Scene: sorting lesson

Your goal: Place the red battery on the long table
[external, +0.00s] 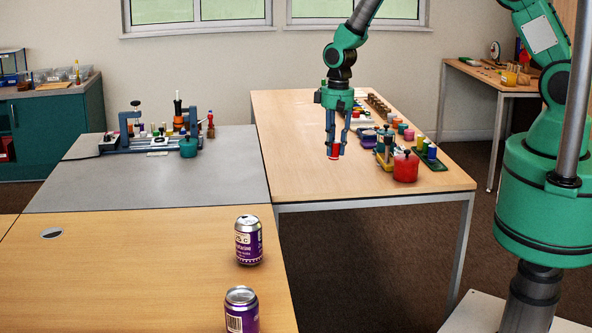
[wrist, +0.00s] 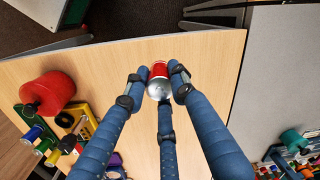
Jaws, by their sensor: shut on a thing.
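The red battery (external: 334,151) is a small red cylinder with a silver end. My gripper (external: 335,148) is shut on it and points down above the near left part of the long table (external: 300,178). In the wrist view the battery (wrist: 159,72) sits between the blue fingertips (wrist: 158,78), its silver end toward the camera, with wooden tabletop behind it. The gap between battery and tabletop is hard to judge.
A red pot (external: 405,167) and a green tray of coloured cylinders (external: 432,160) stand to the right on the long table. Several small items line its far right side. A grey table (external: 215,185) adjoins on the left; two purple cans (external: 249,240) stand nearer. The long table's near left is clear.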

